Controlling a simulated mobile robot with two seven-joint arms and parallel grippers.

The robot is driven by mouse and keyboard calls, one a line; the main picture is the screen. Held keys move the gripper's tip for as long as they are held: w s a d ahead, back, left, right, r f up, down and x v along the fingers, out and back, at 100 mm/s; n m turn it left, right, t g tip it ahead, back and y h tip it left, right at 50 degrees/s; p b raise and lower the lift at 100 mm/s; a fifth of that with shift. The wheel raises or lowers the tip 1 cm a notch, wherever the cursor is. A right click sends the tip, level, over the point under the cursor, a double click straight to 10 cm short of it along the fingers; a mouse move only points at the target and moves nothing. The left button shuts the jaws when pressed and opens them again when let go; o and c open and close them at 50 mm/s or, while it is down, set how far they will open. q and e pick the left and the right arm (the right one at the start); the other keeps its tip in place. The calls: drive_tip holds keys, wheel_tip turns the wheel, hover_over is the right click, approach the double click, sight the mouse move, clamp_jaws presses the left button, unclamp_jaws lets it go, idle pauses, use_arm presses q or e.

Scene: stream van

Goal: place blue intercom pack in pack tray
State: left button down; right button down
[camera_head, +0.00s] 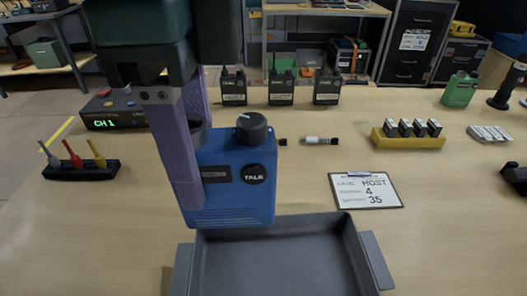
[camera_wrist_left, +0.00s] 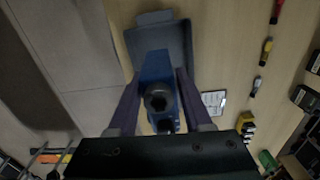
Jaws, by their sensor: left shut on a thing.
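The blue intercom pack (camera_head: 235,190) has a black knob on top and a round TALK button on its front. My left gripper (camera_head: 190,165) is shut on it, with purple fingers on either side of the body. The pack is upright at the back left edge of the grey pack tray (camera_head: 285,268); I cannot tell whether it touches the tray. In the left wrist view the pack (camera_wrist_left: 159,72) sits between the fingers (camera_wrist_left: 155,95), in front of part of the tray (camera_wrist_left: 182,40). The visible tray floor is empty. My right gripper is not in view.
Several black radios (camera_head: 281,88) stand at the back. A yellow battery holder (camera_head: 408,138) and a green pack (camera_head: 460,90) are on the right. A CH1 box (camera_head: 105,115) and a cable holder (camera_head: 82,171) are on the left.

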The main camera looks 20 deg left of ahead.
use_arm(q)
drive_tip(key=shift+d+f+b, duration=0.1)
drive_tip(key=shift+f+b, duration=1.5)
drive_tip(key=shift+f, duration=6.75)
drive_tip(key=shift+f, duration=0.15)
drive_tip(key=shift+c, duration=1.6)
unclamp_jaws()
